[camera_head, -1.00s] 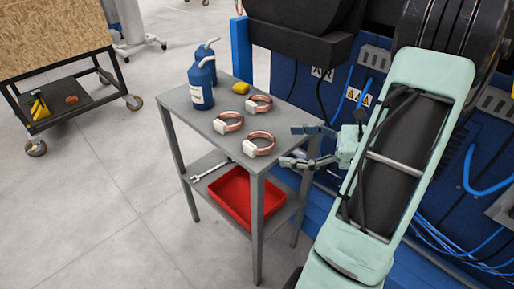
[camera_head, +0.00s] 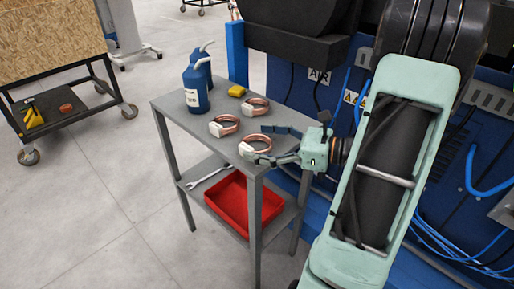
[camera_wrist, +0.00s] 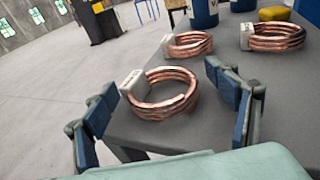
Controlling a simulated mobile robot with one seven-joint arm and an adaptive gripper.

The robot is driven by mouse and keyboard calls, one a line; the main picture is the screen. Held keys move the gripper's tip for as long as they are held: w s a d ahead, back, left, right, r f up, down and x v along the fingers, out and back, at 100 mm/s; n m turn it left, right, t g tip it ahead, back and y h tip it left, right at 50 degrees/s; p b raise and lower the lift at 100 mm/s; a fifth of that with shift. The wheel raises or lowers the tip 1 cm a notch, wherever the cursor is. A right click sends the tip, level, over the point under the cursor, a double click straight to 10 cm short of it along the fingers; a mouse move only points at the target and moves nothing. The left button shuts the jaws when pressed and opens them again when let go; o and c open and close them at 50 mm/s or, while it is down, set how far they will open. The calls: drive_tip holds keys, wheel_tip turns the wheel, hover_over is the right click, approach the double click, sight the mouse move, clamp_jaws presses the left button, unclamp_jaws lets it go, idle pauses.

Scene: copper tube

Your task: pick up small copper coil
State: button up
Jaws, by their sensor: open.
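Three copper coils with white tags lie on the grey cart's top. The nearest coil (camera_head: 255,136) is at the right front edge, also large in the wrist view (camera_wrist: 163,108). A second coil (camera_head: 230,120) lies to its left, seen behind it in the wrist view (camera_wrist: 188,50). The third coil (camera_head: 262,104) lies farther back (camera_wrist: 278,42). Which one counts as small is hard to tell. My gripper (camera_head: 267,144) is open at the nearest coil, its blue-padded fingers on either side of it in the wrist view (camera_wrist: 165,105). It holds nothing.
Blue bottles (camera_head: 195,90) and a yellow item (camera_head: 237,91) stand at the back of the cart top (camera_head: 177,106). A red tray (camera_head: 230,200) and a wrench (camera_head: 205,177) are on the shelf below. Blue machinery stands close on the right.

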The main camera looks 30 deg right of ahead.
drive_tip(key=shift+w+a+f, duration=0.1)
drive_tip(key=shift+w+a, duration=0.2)
drive_tip(key=shift+w, duration=0.05)
drive_tip(key=c, duration=1.3)
